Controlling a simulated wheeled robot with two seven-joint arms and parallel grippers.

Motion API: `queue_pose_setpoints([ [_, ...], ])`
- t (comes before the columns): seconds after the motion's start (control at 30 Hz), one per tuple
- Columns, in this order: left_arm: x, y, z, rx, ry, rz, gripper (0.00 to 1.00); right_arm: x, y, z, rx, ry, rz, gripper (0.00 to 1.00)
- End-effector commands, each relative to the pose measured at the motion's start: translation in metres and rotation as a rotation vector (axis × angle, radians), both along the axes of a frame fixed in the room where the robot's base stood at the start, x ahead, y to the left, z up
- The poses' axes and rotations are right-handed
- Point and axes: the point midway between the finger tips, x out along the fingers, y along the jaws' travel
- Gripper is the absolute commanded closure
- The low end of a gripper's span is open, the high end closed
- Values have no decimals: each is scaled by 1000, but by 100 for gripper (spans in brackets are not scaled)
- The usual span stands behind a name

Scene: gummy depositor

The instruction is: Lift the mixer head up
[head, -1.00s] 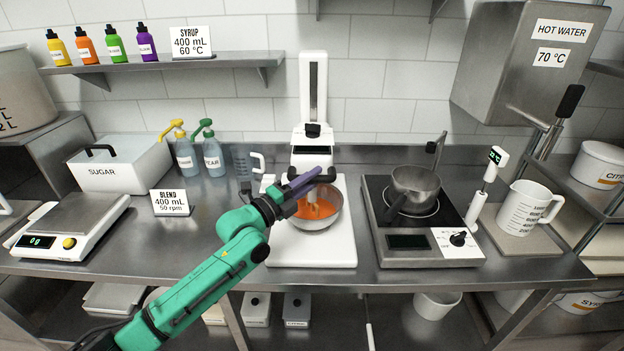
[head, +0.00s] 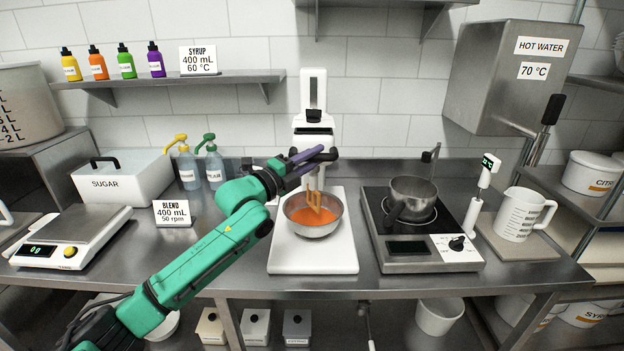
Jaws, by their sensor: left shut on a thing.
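The mixer head (head: 314,121) is white and sits high on the white stand mixer's column, with its beater (head: 314,194) hanging beneath it. The beater's lower end is at the orange mix in the steel bowl (head: 312,228); whether it still touches the mix I cannot tell. The bowl stands on the white mixer base (head: 312,260). My left gripper (head: 318,156) is at the front of the head, shut on the mixer head, and its dark fingers hide part of it. My right gripper is not in view.
A hot plate (head: 420,245) with a steel pot (head: 412,197) stands right of the mixer. A BLEND sign (head: 172,213), a scale (head: 70,237) and a SUGAR box (head: 122,180) are on the left. A shelf (head: 180,77) with syrup bottles hangs above. Bare counter lies left of the mixer base.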

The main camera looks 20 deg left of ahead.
Motion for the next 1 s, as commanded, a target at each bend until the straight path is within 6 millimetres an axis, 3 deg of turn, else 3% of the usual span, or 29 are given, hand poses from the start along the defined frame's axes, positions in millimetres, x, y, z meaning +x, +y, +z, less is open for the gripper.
queue_pose_setpoints([
  [0.03, -1, 0, 20, 1, -11, 0, 100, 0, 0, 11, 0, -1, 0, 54],
  [0.3, -1, 0, 59, 0, -9, 0, 100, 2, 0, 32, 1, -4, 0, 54],
  [0.73, -1, 0, 66, -2, -14, 0, 100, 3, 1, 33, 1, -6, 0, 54],
  [0.77, -1, 0, 66, -3, -15, 0, 61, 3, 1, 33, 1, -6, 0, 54],
  [0.8, -1, 1, 66, -3, -15, 0, 46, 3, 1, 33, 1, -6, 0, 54],
  [1.0, -1, 0, 63, -1, -8, -1, 43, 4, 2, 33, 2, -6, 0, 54],
])
